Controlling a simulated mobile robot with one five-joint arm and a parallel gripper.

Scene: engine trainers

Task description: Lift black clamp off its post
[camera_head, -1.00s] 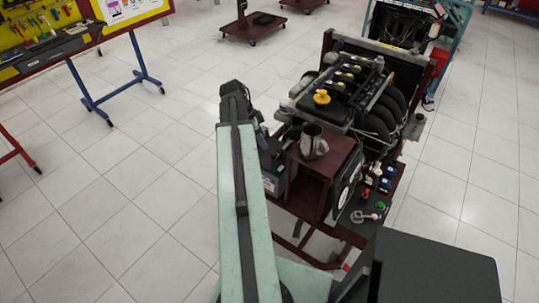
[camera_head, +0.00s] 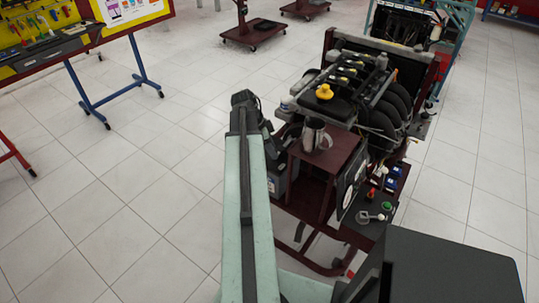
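My arm reaches out from the bottom of the head view, and its dark far end (camera_head: 245,101) is beside the left side of the engine stand. My gripper's fingers are hidden or too small to make out there. A dark battery-like box with a pale label (camera_head: 277,184) sits low on the stand, just right of my arm and partly hidden by it. I cannot make out the black clamp or its post.
The engine (camera_head: 372,82) with a yellow cap (camera_head: 324,91) stands on a dark red stand. A metal jug (camera_head: 314,134) is on the stand's raised box (camera_head: 322,170). A control panel with small switches (camera_head: 375,205) is at the right. Open tiled floor lies left.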

